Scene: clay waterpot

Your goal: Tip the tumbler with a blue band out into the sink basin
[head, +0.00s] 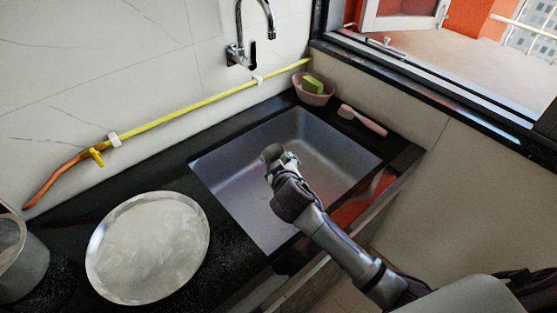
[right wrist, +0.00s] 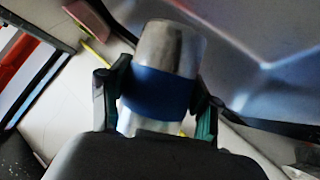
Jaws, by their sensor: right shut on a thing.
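The metal tumbler with a blue band (right wrist: 163,88) is between the fingers of my right gripper (right wrist: 160,100) in the right wrist view. The gripper is shut on it around the band. In the head view my right gripper (head: 281,163) is over the sink basin (head: 322,150), and only the grey end of the tumbler (head: 272,152) shows there. The tumbler's inside and its contents are not visible. My left gripper is not in view.
A round metal plate (head: 148,248) lies on the black counter left of the sink. A grey metal pot (head: 20,262) stands at the far left. A pink bowl with a green sponge (head: 313,90), a pink brush (head: 365,122) and the tap (head: 236,52) are behind the basin.

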